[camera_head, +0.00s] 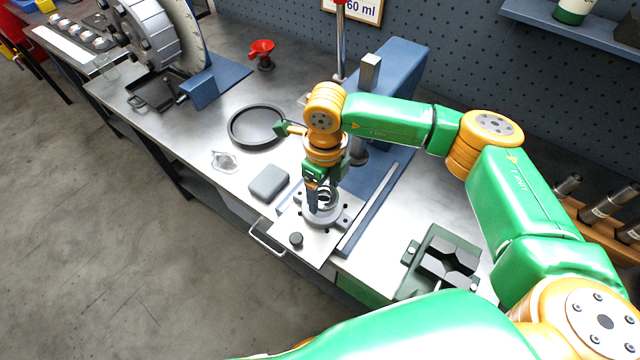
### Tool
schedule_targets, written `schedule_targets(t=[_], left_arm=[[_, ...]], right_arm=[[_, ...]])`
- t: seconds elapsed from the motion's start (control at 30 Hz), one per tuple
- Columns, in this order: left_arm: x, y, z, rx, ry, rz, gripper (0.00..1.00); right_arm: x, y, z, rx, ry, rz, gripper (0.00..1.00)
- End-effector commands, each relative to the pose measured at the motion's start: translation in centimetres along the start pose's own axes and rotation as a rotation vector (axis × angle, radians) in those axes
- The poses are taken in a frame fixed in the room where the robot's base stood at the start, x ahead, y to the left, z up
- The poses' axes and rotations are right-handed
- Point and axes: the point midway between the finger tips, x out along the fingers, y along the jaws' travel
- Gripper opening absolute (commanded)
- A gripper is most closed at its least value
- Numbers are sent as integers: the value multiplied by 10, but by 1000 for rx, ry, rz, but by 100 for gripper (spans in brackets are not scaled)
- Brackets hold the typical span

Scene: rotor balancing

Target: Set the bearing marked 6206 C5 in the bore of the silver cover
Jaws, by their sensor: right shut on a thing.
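My right gripper (320,192) points down over the press plate and is shut on a small steel ring, the bearing (325,197). Its marking is too small to read. The silver cover (343,217), round with lugs, lies on the plate directly below the gripper. The bearing is at or just above the middle of the cover. The fingers hide much of the bore, so I cannot tell whether the bearing is inside it. My left gripper is out of view.
The cover lies on a pale plate (303,255) with a dark knob (296,239), in front of a blue press (398,62).

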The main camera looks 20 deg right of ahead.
Motion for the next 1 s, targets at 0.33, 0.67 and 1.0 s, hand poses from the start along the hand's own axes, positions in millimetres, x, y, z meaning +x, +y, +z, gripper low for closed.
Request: schedule_targets(t=[0.33, 0.67, 1.0], left_arm=[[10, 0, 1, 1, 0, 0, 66], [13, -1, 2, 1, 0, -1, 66], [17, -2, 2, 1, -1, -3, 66]], right_arm=[[16, 0, 1, -1, -2, 0, 27], [16, 0, -2, -1, -2, 0, 27], [18, 0, -1, -1, -2, 0, 27]])
